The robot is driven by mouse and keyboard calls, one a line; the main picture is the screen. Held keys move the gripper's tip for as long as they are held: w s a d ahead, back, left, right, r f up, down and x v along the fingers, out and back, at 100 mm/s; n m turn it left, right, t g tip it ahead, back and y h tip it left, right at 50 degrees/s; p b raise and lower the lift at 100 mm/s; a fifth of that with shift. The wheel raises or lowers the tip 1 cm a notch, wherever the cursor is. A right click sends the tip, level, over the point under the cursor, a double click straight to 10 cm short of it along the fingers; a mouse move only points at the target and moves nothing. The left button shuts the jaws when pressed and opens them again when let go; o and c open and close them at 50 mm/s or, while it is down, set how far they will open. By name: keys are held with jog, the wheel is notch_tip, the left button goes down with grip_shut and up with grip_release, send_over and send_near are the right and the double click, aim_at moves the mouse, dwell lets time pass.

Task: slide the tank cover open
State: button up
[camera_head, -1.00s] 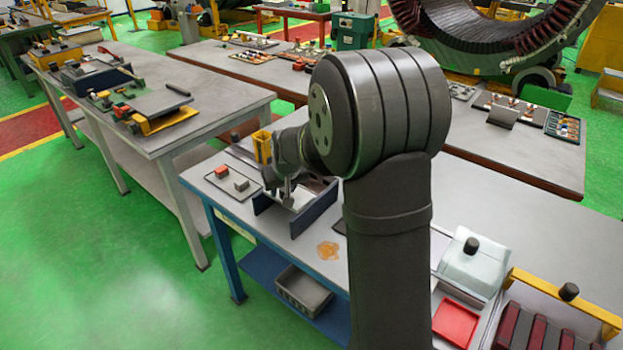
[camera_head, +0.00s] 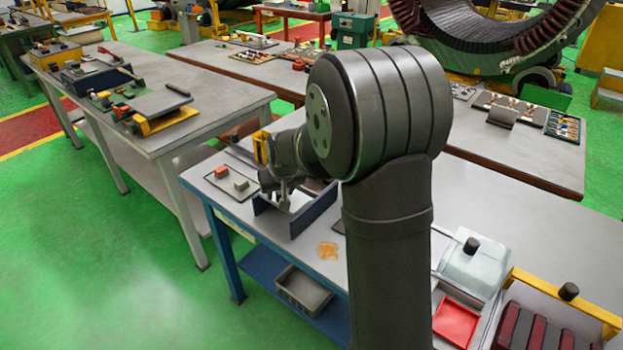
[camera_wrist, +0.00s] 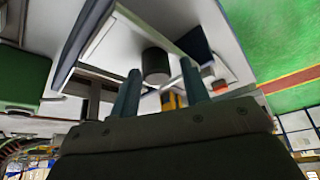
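A low tank with dark blue walls (camera_head: 316,212) stands on the blue-legged table. Its pale cover (camera_head: 299,202) shows only in part between the walls, under my gripper. My gripper (camera_head: 282,198) points down over the tank; its fingers are small and partly hidden in the head view. In the wrist view, the two fingers of my gripper (camera_wrist: 160,68) are apart, with a dark round knob (camera_wrist: 155,62) between them on a pale surface. I see gaps beside the knob; it is not clamped. How far the cover is open cannot be told.
A small tray (camera_head: 216,184) with a red and a grey block lies left of the tank. A yellow part (camera_head: 260,146) stands behind it. An orange patch (camera_head: 328,250) marks the tabletop in front. A white cover with a black knob (camera_head: 472,246) and a red tray (camera_head: 456,322) are at right.

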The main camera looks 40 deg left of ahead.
aim_at(280, 194)
jog(key=shift+s+d+f, duration=0.2)
jog(key=shift+f, duration=0.25)
jog(key=shift+s+d+f, duration=0.15)
jog(key=shift+f, duration=0.25)
jog(key=shift+a+r, duration=0.15)
jog(key=shift+r, duration=0.6)
jog(key=shift+w+a+r, duration=0.1)
jog(key=shift+r, duration=1.15)
jog(key=shift+w+r, duration=0.1)
jog(key=shift+r, duration=1.15)
jog(key=shift+f, duration=2.8)
